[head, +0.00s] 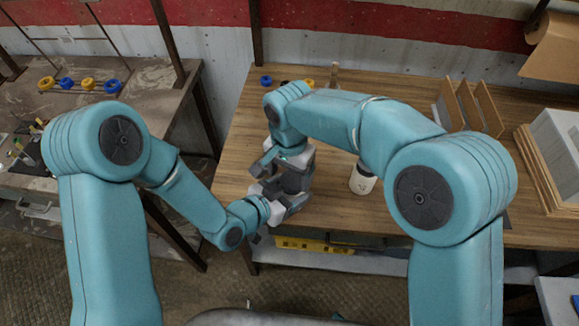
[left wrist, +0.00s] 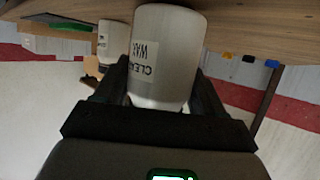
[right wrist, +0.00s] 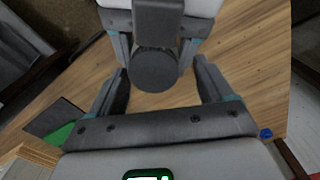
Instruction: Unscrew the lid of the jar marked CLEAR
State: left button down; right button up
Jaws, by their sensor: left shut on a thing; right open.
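The jar marked CLEAR WAX (left wrist: 165,60) is white, and its label reads upside down in the left wrist view. My left gripper (left wrist: 160,95) is shut on its body, one finger on each side. In the right wrist view a round dark grey lid (right wrist: 156,72) lies between the open fingers of my right gripper (right wrist: 162,84), with gaps at both sides. In the head view my left gripper (head: 268,192) and right gripper (head: 280,168) are close together at the bench's front left, and they hide the jar.
A second white jar (head: 362,179) stands on the wooden bench (head: 335,130) to the right; it also shows in the left wrist view (left wrist: 112,42). Upright dividers (head: 470,105) stand at the back right. A yellow crate (head: 310,246) is under the front edge.

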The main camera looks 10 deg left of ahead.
jog(key=c, duration=1.1)
jog(key=shift+o, duration=0.2)
jog(key=n, duration=0.3)
jog(key=shift+a+n, duration=0.2)
jog(key=shift+n, duration=0.1)
jog(key=o, duration=1.2)
jog(key=shift+c, duration=0.2)
jog(key=shift+r, duration=0.15)
